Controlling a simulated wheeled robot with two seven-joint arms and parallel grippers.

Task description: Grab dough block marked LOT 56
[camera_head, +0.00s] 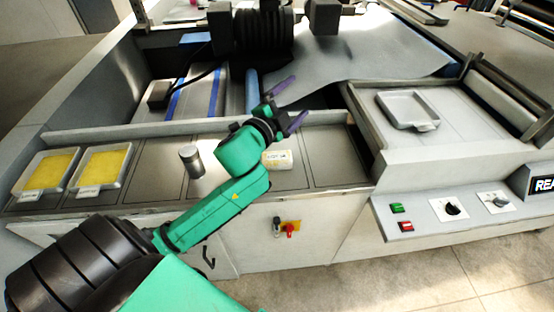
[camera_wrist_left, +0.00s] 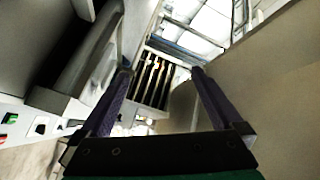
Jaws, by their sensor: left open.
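A small cream block with a printed label (camera_head: 277,160) lies on the steel counter, just right of my left forearm in the head view; its print is too small to read surely. My left gripper (camera_head: 290,104) is open and empty, above and beyond the block, its purple fingers pointing to the upper right. In the left wrist view the two fingers of my left gripper (camera_wrist_left: 161,73) stand wide apart with nothing between them, and I cannot make out the block there. My right gripper is not in view.
Two trays with yellow contents (camera_head: 46,172) (camera_head: 103,166) sit at the counter's left. A metal cylinder (camera_head: 191,161) stands left of my forearm. An empty white tray (camera_head: 407,110) lies on the right platform. Switches and knobs (camera_head: 449,208) line the front panel. The counter right of the block is clear.

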